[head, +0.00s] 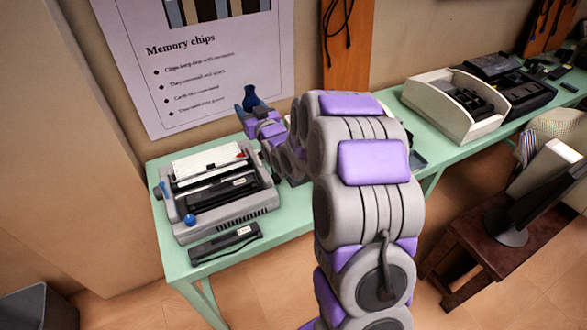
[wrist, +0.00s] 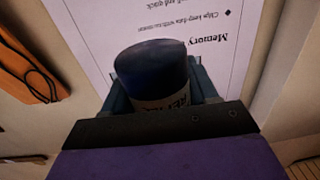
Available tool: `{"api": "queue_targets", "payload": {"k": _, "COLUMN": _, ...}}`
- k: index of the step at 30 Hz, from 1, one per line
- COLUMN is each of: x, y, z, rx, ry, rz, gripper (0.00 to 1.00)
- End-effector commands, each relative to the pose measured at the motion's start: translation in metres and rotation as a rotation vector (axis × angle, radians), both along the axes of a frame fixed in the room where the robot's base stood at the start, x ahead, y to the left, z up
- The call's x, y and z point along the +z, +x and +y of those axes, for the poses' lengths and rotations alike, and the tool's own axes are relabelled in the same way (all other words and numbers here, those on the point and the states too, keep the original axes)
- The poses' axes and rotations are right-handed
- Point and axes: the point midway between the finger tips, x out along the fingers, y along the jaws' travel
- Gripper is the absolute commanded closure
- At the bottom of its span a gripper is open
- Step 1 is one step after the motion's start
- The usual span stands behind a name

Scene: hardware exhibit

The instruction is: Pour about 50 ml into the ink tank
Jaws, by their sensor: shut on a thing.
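My gripper (head: 249,114) is shut on a dark blue bottle (head: 251,97), held above the back right of a grey machine. In the wrist view the bottle (wrist: 152,66) sits between the two fingers of my gripper (wrist: 160,88). A pale label with partly hidden dark lettering shows low on it. The bottle's mouth and any liquid in it cannot be made out. The grey machine (head: 240,214) stands on the green table, with white paper on top and a dark slot. A small blue knob (head: 190,220) is at its front left. I cannot tell which part is the ink tank.
The green table (head: 300,222) runs along the wall. A small black device (head: 225,243) lies in front of the machine. A white tray unit (head: 437,103) and black equipment stand farther right. A poster (head: 200,85) hangs behind the gripper. A dark stool (head: 490,262) stands at right.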

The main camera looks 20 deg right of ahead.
Motion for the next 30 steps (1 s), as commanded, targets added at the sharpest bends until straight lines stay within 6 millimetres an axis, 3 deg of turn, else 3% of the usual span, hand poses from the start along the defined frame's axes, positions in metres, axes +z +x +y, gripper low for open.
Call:
{"api": "queue_targets", "payload": {"k": 1, "x": -0.021, "y": -0.004, "z": -0.009, "rx": 0.009, "ry": -0.002, "rz": 0.008, "gripper": 0.76}}
{"api": "queue_targets", "payload": {"k": 6, "x": -0.066, "y": -0.021, "z": -0.024, "rx": 0.070, "ry": 0.000, "rz": 0.005, "gripper": 0.76}}
{"api": "queue_targets", "payload": {"k": 15, "x": -0.135, "y": -0.057, "z": -0.039, "rx": 0.171, "ry": 0.001, "rz": 0.002, "gripper": 0.76}}
{"api": "queue_targets", "payload": {"k": 21, "x": -0.155, "y": -0.072, "z": -0.041, "rx": 0.207, "ry": 0.002, "rz": 0.000, "gripper": 0.76}}
{"api": "queue_targets", "payload": {"k": 30, "x": -0.157, "y": -0.075, "z": -0.041, "rx": 0.217, "ry": -0.001, "rz": -0.003, "gripper": 0.76}}
